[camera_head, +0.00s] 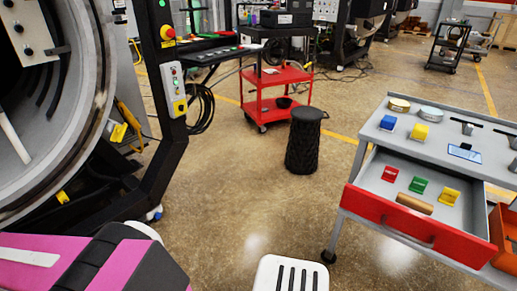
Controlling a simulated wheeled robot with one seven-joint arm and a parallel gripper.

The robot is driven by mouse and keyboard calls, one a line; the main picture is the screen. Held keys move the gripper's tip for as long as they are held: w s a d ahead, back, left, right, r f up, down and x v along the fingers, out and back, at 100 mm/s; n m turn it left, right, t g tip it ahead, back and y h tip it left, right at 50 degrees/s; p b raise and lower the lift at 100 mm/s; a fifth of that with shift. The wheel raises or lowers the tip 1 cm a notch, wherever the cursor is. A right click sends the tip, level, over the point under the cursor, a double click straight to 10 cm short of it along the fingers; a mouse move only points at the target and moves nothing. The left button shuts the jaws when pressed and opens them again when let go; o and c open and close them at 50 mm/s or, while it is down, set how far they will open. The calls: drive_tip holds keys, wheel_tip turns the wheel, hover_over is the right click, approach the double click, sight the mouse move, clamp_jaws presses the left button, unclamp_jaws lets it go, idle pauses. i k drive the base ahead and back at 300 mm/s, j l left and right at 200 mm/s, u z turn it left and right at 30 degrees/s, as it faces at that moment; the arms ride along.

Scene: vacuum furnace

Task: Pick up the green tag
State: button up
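The green tag (418,185) lies in the open drawer (370,181) of a grey cart at the right of the head view. It sits between a red tag (390,174) on its left and a yellow tag (449,196) on its right. A tan cylinder (414,204) lies in front of it, near the drawer's red front (415,230). The green tag's top is uncovered. My gripper is not in view.
The cart top (372,131) holds a blue block (388,122), a yellow block (419,132), round tins and a flat blue item (464,153). An orange bin (506,262) is at right. A black stool (304,140) and red trolley (277,77) stand behind.

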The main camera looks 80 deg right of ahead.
sight(418, 185)
drive_tip(key=z, duration=4.8)
drive_tip(key=i+l+u, duration=0.1)
drive_tip(key=l+u, duration=0.3)
drive_tip(key=l, duration=0.15)
drive_tip(key=l+u, duration=0.4)
drive_tip(key=l, duration=0.2)
drive_tip(key=k+l+u, duration=0.1)
drive_tip(key=l+u, duration=0.25)
drive_tip(key=k+l+u, duration=0.1)
drive_tip(key=u, duration=0.25)
drive_tip(key=i+z, duration=0.1)
drive_tip(key=z, duration=0.2)
drive_tip(key=i+j+z, duration=0.1)
drive_tip(key=z, duration=0.25)
drive_tip(key=i+j+z, duration=0.2)
drive_tip(key=u, duration=0.15)
